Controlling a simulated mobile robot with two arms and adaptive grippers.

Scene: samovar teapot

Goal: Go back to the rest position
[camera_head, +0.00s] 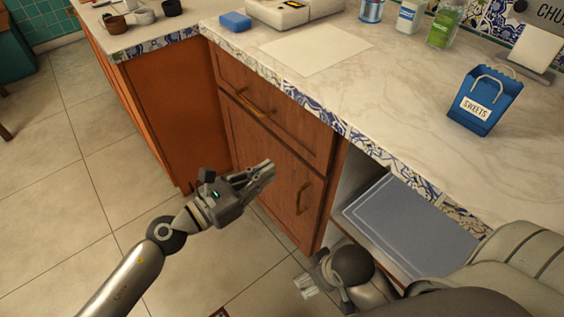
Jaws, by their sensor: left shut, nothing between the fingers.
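My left gripper (266,171) is shut and empty. It hangs in the air in front of the brown wooden cabinet (275,150), below counter height, with its fingers pointing to the right. My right arm comes in from the lower right and folds back under the counter edge. My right gripper (306,287) shows small at the bottom, low over the floor. Its fingers are partly hidden and I cannot tell whether they are open or shut.
The marble counter (400,100) carries a blue sweets bag (484,100), a pale sheet (316,48), a blue sponge (235,20) and several containers at the back. An open niche with a grey-blue panel (410,225) lies below. Tiled floor (60,200) is free at left.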

